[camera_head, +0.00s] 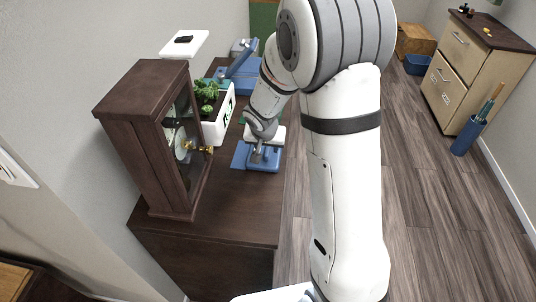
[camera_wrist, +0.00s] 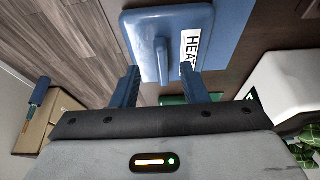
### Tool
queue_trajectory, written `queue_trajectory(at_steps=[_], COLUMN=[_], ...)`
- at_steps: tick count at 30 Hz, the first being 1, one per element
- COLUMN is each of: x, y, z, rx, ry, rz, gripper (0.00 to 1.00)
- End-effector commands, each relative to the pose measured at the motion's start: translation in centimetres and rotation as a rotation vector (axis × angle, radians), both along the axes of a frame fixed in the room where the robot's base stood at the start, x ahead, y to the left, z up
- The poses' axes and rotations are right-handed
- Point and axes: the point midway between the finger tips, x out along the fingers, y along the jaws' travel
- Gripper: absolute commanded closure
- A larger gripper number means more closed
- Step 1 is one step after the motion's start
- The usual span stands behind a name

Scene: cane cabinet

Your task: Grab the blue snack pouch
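A blue rounded flat item (camera_wrist: 150,20) with a raised ridge and a white label reading "HEAT" lies on the dark cabinet top in the wrist view. It also shows in the head view (camera_head: 264,164), partly behind my gripper. I cannot tell for sure whether it is the blue snack pouch. My gripper (camera_wrist: 158,80) is open, with its two blue fingers apart and nothing clearly held between them. It is over the cabinet, close to the blue item; whether it touches is unclear. In the head view my gripper (camera_head: 259,152) is small and partly hidden.
A dark wooden clock case (camera_head: 150,130) stands left of my gripper. Behind it, a white planter (camera_head: 222,121) holds green plants. A blue device (camera_head: 243,62) stands farther back. The cabinet top (camera_head: 238,210) is clear in front. Wood floor lies to the right.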

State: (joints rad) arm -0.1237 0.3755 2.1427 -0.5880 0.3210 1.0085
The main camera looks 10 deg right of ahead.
Motion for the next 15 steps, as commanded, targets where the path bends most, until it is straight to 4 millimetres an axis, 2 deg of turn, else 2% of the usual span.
queue_trajectory(at_steps=[6, 15], x=[1.0, 1.2], y=[-0.3, -0.3], z=[-2.8, -3.1], rx=[-0.001, 0.000], ry=[0.002, 0.000], rz=[0.001, 0.001], gripper=[0.60, 0.60])
